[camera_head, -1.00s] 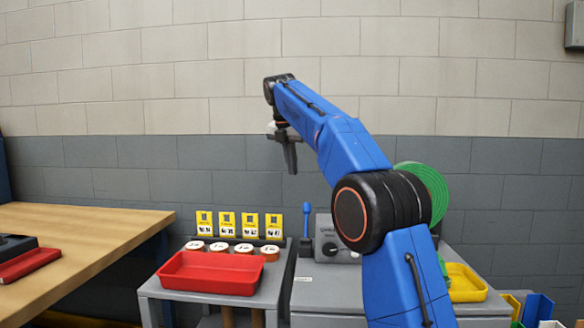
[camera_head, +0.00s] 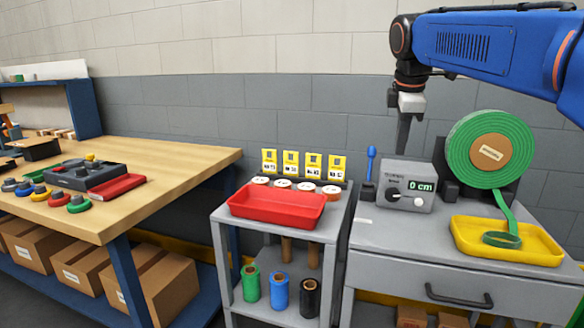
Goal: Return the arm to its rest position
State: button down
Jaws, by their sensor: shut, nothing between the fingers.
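My blue arm (camera_head: 480,47) reaches in from the right edge at the top of the head view. My gripper (camera_head: 403,135) hangs down from its black wrist, with its dark fingers pointing at the floor. The fingers look together, with nothing between them. The gripper is in front of the grey wall, above the grey device with the "0 cm" display (camera_head: 407,186) in the picture, and it appears clear of it.
A red tray (camera_head: 277,208) sits on a grey cart. A green tape roll (camera_head: 490,150) stands behind a yellow tray (camera_head: 507,242) on the grey cabinet (camera_head: 400,250). A wooden workbench (camera_head: 170,165) with several parts stands left.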

jog(key=s+d+f+m, duration=0.1)
jog(key=s+f+m, duration=0.6)
jog(key=s+f, duration=0.7)
jog(key=s+d+f+m+t+y, duration=0.1)
jog(key=s+f+m, duration=0.7)
jog(key=s+f, duration=0.7)
jog(key=shift+s+m, duration=0.3)
jog(key=shift+s, duration=0.95)
